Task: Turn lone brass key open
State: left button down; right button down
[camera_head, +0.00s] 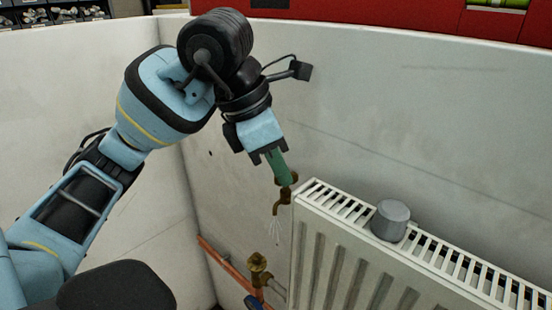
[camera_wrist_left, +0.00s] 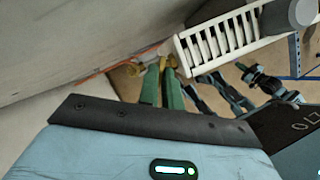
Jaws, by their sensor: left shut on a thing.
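My left gripper (camera_head: 281,168) reaches down from the upper left, its green fingers shut on the brass key at the top of a small brass tap (camera_head: 284,197) by the wall. The fingers largely hide the key, so its turn angle cannot be read. Thin white streaks, like spraying water, show below the tap's spout. In the left wrist view the green fingers (camera_wrist_left: 162,88) close around brass (camera_wrist_left: 169,62) beside the radiator's end. My right gripper is not identifiable in either view.
A white radiator (camera_head: 400,262) stands just right of the tap, with a grey cylindrical knob or cup (camera_head: 390,220) on its top grille. Below are a brass valve (camera_head: 258,264), a blue handle (camera_head: 252,302) and a copper pipe (camera_head: 222,258). The pale wall (camera_head: 400,120) is close behind.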

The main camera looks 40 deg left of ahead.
pick_arm(q)
jog(key=shift+n, duration=0.4)
pick_arm(e)
jog(key=shift+s, duration=0.2)
pick_arm(q)
jog(key=c, duration=1.6)
grip_release()
pick_arm(e)
jog(key=shift+w+d+r, duration=0.1)
jog(key=shift+w, duration=0.2)
pick_arm(q)
jog(key=shift+s+r, duration=0.1)
jog(key=shift+r, duration=0.25)
jog(key=p+v, duration=0.1)
jog(key=v, duration=0.6)
jog(key=shift+s, duration=0.15)
pick_arm(e)
jog(key=shift+r, duration=0.55)
